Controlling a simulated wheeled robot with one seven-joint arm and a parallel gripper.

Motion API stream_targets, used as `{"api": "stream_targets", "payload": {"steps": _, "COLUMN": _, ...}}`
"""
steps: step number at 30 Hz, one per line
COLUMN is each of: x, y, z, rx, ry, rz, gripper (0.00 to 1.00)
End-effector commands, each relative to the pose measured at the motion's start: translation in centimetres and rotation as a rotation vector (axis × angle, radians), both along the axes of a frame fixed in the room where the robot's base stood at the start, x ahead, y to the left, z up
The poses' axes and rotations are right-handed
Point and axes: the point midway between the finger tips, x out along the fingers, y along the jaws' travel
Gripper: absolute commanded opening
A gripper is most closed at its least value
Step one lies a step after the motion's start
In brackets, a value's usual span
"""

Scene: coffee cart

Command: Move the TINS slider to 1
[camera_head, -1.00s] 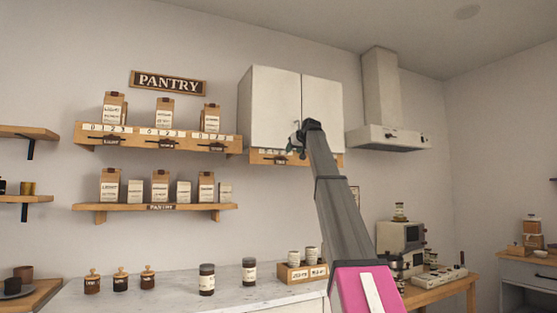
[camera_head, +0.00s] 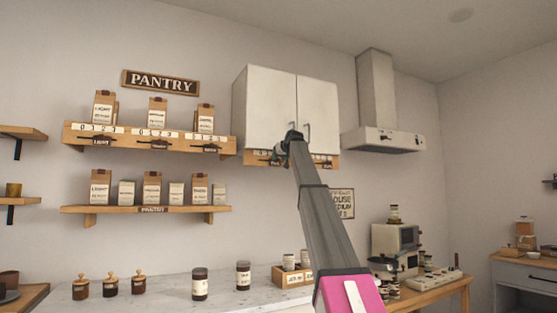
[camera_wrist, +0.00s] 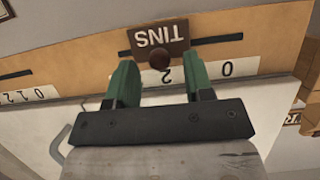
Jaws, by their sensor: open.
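The TINS slider (camera_wrist: 158,38) is a brown plate with white letters and a round dark knob, upside down in the wrist view. It sits on a light wooden board (camera_wrist: 90,48) with a dark slot and a white number strip. The knob lines up with the 2; the 0 shows farther right, and the 1 appears hidden behind a finger. My gripper (camera_wrist: 160,64) is open, its green fingers on either side of the knob; contact cannot be told. In the head view my gripper (camera_head: 284,150) is at the board (camera_head: 322,159) under the white cabinet, and covers the slider.
The white wall cabinet (camera_head: 268,108) hangs directly above the board, with door handles close to my gripper. A range hood (camera_head: 378,138) is to the right. Pantry shelves (camera_head: 75,138) with several bags and sliders are to the left. A marble counter (camera_head: 225,290) with jars lies below.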

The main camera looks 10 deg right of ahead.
Motion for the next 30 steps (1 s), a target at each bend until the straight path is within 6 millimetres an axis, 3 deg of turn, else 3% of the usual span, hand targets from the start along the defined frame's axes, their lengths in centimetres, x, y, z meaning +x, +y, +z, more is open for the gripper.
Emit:
{"api": "stream_targets", "payload": {"steps": 11, "x": 0.8, "y": 0.3, "z": -0.3, "rx": 0.0, "ry": -0.001, "rz": -0.001, "gripper": 0.48}}
{"api": "stream_targets", "payload": {"steps": 15, "x": 0.8, "y": 0.3, "z": -0.4, "rx": 0.0, "ry": 0.0, "rz": -0.001, "gripper": 0.02}}
{"api": "stream_targets", "payload": {"steps": 16, "x": 0.8, "y": 0.3, "z": -0.4, "rx": 0.0, "ry": 0.0, "rz": -0.001, "gripper": 0.0}}
{"api": "stream_targets", "payload": {"steps": 22, "x": 0.6, "y": 0.9, "z": -0.4, "rx": -0.001, "ry": 0.0, "rz": 0.0, "gripper": 0.0}}
{"api": "stream_targets", "payload": {"steps": 30, "x": -0.5, "y": 4.1, "z": -0.4, "rx": -0.001, "ry": 0.0, "rz": 0.0, "gripper": 0.0}}
